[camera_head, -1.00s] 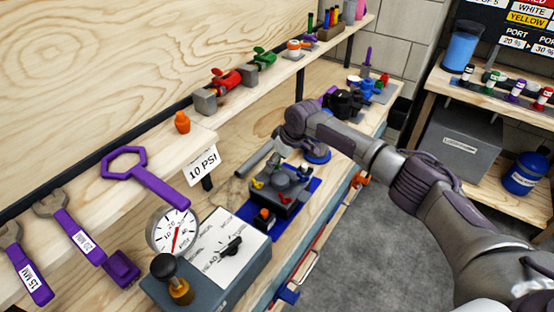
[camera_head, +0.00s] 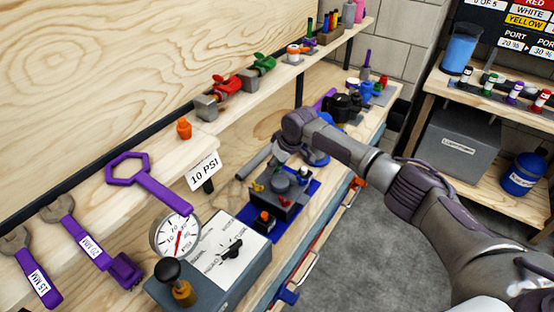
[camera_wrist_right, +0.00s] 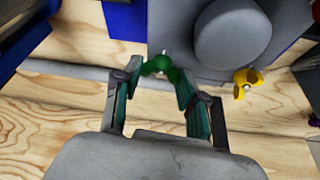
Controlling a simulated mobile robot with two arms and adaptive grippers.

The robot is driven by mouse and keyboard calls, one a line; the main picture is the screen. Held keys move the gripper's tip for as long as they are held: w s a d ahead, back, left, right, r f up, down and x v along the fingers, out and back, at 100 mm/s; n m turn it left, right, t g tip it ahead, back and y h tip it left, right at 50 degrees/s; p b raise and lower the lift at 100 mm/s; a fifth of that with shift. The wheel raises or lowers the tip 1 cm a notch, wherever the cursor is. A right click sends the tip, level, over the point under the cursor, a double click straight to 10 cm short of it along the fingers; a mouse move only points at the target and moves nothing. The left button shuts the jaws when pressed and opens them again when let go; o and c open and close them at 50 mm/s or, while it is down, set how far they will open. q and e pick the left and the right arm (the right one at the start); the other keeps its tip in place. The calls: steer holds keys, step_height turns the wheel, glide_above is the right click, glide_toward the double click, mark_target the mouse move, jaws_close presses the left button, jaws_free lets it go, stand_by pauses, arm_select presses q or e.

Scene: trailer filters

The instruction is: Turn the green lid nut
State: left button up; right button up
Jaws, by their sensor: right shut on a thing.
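The green lid nut (camera_wrist_right: 162,68) is a small winged knob at the edge of a grey housing (camera_wrist_right: 180,30) in the right wrist view. My right gripper (camera_wrist_right: 160,80) has its two fingers on either side of the nut and is shut on it. In the head view, the housing (camera_head: 290,207) with its round grey lid (camera_head: 283,183) sits on a blue mat (camera_head: 310,192) on the bench. My right gripper (camera_head: 277,158) is at its far side there, and the nut is too small to make out. My left gripper is in neither view.
A yellow wing nut (camera_wrist_right: 247,82) sits beside the round lid. A grey bar (camera_head: 257,161) lies close by my right gripper. A pressure gauge (camera_head: 176,237) and control box (camera_head: 230,265) stand in front. A shelf (camera_head: 215,124) with valves runs along the wall.

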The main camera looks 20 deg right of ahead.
steer(key=m+p, duration=0.1)
steer(key=p, duration=0.1)
steer(key=m+h+p, duration=0.1)
steer(key=m+p, duration=0.1)
steer(key=shift+a+r+t, duration=0.15)
steer(key=shift+r+t, duration=0.15)
steer(key=m+h+p, duration=0.1)
steer(key=m+p, duration=0.1)
steer(key=m, duration=0.1)
steer(key=shift+f, duration=0.1)
steer(key=shift+m+h+p, duration=0.45)
steer(key=shift+m+h, duration=0.05)
steer(key=shift+m, duration=0.5)
steer(key=shift+a+f+m+h, duration=0.15)
steer(key=shift+m+h, duration=0.15)
steer(key=shift+m, duration=0.6)
steer(key=shift+m+h, duration=0.3)
steer(key=shift+m, duration=0.6)
steer(key=shift+f+m+g+h+b, duration=0.1)
steer(key=shift+m+g+h+b, duration=0.25)
steer(key=shift+m, duration=0.45)
steer(key=shift+w+m+g+h+b, duration=0.1)
steer(key=shift+m+g+h+b, duration=0.25)
steer(key=shift+m+b, duration=0.6)
steer(key=shift+m, duration=0.45)
